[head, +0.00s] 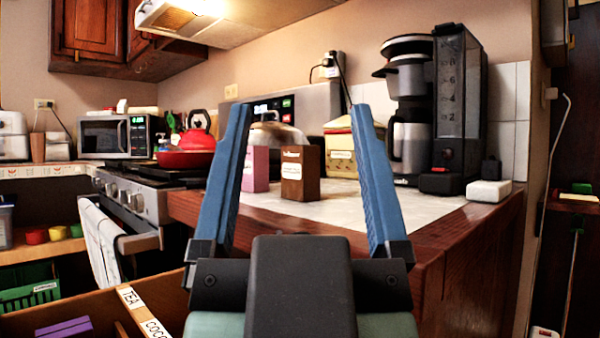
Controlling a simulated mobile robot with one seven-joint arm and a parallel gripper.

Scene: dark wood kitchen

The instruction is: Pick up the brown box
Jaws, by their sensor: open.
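The brown box (300,174) stands upright on the light counter top (400,206), with a small pale label on its front. My gripper (296,112) is open and empty. Its two blue fingers rise on either side of the brown box in the picture, with the box seen between them. The box looks farther off than the fingers, and I see no contact. A pink box (260,168) stands just left of the brown box, partly behind my left finger.
A coffee maker (408,110) and a white block (489,191) stand at the counter's right. A yellowish box (341,150) is behind the brown box. A red pot (187,159) is on the stove at left. An open drawer with a labelled divider (140,310) lies at lower left.

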